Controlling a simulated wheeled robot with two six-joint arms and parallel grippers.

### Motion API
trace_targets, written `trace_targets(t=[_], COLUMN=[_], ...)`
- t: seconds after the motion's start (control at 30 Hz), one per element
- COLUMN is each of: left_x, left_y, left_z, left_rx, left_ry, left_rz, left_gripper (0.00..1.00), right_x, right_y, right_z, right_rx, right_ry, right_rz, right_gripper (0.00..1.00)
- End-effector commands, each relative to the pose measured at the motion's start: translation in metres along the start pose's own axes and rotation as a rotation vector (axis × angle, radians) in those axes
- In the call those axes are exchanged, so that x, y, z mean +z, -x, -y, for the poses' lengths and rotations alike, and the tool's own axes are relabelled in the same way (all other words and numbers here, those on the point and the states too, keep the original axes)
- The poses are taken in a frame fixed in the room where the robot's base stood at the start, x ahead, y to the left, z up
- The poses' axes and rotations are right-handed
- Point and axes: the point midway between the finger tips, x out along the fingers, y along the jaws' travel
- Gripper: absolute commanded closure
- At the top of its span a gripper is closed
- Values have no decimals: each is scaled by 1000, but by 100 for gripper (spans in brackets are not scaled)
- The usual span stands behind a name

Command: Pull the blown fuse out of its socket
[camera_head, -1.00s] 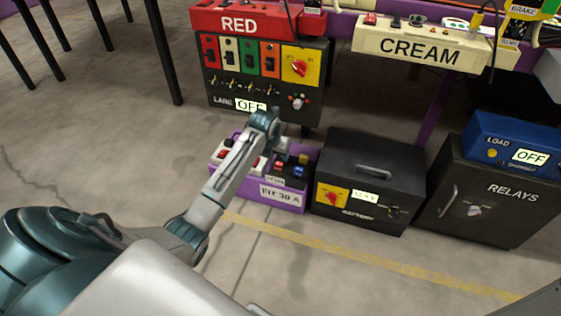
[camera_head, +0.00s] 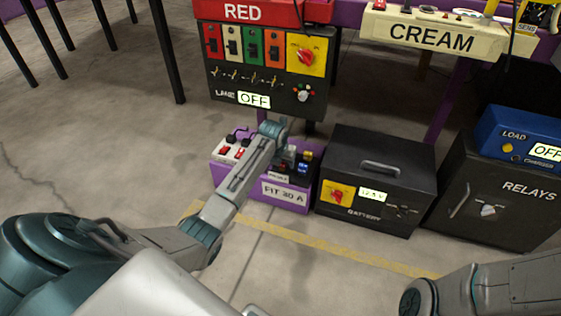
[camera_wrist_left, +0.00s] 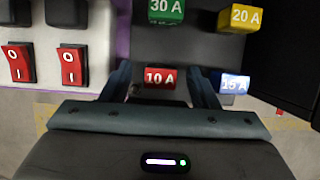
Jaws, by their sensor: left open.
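My left gripper (camera_wrist_left: 162,84) is open in the left wrist view, over the dark fuse panel. Between its fingers shows a red 10 A fuse (camera_wrist_left: 160,77); I cannot tell whether they touch it. A blue 15 A fuse (camera_wrist_left: 236,84) is just right of the right finger. A green 30 A fuse (camera_wrist_left: 166,10) and a yellow 20 A fuse (camera_wrist_left: 240,17) lie farther up. In the head view, the fuses are on a purple box (camera_head: 250,203) labelled FIT 30 A, partly behind my left arm. I cannot tell which fuse is blown or its socket. My right gripper is out of view.
Red rocker switches (camera_wrist_left: 73,67) are left of the fuses. A black battery box (camera_head: 350,150) stands right of the purple box, then the RELAYS cabinet (camera_head: 515,215) with a blue load box (camera_head: 500,125). The RED panel (camera_head: 235,85) is behind. Floor in front is clear.

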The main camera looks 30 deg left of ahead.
Motion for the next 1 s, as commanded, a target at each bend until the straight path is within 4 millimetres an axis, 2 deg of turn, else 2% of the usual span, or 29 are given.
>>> trace_targets(t=[0.1, 0.43, 0.7, 0.73, 0.87, 1.0], left_x=[0, 0, 0, 0, 0, 0], left_y=[-10, -11, -11, -11, -11, -10], left_z=[0, 0, 0, 0, 0, 0], left_rx=[0, 0, 0, 0, 0, 0], left_ry=[0, 0, 0, 0, 0, 0], left_rz=[1, 1, 1, 1, 0, 0], left_gripper=[45, 45, 93, 74, 99, 99], right_x=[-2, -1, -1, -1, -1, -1], right_y=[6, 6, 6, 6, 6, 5], right_z=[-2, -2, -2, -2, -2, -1], right_rx=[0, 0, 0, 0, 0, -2], right_ry=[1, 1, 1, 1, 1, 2], right_rz=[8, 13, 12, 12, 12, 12], right_gripper=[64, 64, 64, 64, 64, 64])
